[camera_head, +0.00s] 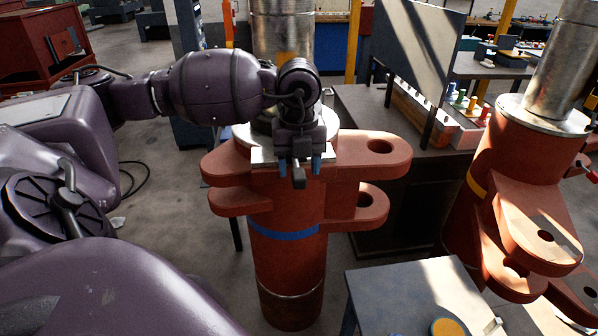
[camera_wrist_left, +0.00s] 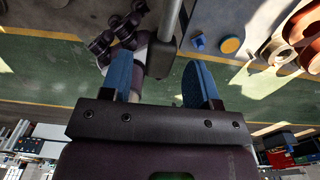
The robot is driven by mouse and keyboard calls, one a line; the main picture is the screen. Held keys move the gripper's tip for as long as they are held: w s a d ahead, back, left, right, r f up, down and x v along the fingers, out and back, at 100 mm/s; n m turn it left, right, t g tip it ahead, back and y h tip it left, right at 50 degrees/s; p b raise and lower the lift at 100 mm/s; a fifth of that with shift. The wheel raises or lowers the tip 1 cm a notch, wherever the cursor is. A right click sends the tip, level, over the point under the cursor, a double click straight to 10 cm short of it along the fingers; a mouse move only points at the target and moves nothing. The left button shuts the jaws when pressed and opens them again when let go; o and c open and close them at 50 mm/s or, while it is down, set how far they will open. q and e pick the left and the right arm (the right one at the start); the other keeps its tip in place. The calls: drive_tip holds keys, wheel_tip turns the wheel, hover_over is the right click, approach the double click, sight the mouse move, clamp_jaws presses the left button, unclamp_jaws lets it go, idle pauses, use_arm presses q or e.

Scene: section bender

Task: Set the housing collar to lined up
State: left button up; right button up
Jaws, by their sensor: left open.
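A red cylindrical housing with a blue band (camera_head: 285,234) stands upright in the middle of the head view. Its collar has paired lugs to the left and right; a right lug (camera_head: 372,160) shows a round hole. I cannot tell whether the lugs line up with a mark. My left gripper (camera_head: 299,165) is in front of the housing's upper part, with blue fingers apart. A dark bar (camera_head: 299,178) shows between them; whether it touches a finger is unclear. In the wrist view the open left gripper (camera_wrist_left: 158,82) has a grey bar with a dark end (camera_wrist_left: 161,57) beyond its fingers.
A second red housing with a yellow band (camera_head: 478,185) stands at the right, its lugs at different angles. A grey table (camera_head: 405,290) with a yellow-topped round piece (camera_head: 447,327) is at the front right. A dark cabinet (camera_head: 395,190) stands behind the middle housing. Floor shows at left.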

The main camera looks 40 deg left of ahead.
use_arm(q)
wheel_tip(320, 180, up, 9)
drive_tip(key=shift+f, duration=0.15)
idle(0.6)
